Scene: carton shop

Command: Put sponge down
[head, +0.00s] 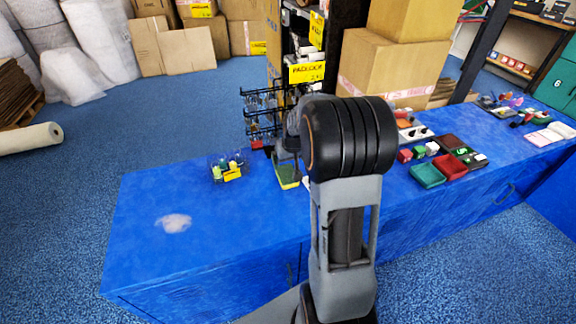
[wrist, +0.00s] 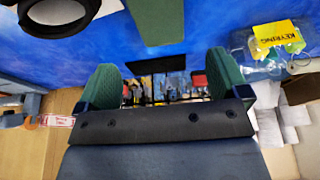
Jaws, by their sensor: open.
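The sponge (head: 288,178), green with a yellow lower edge, rests on the blue counter (head: 215,245) just left of my arm in the head view. In the wrist view, the sponge (wrist: 158,20) is a green block at the top centre, cut off by the frame edge. My gripper (wrist: 163,68) is open, with its two green-padded fingers wide apart. The sponge lies beyond the fingertips, in line with the gap between them, and a space shows between it and the fingers. In the head view, my arm mostly hides the gripper.
A clear keyring box (head: 229,171) stands left of the sponge. A black wire rack (head: 262,112) stands behind. Red and green trays (head: 427,175) and small blocks lie to the right. A pale smudge (head: 174,222) marks the otherwise clear left counter. Cartons (head: 395,65) stand behind.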

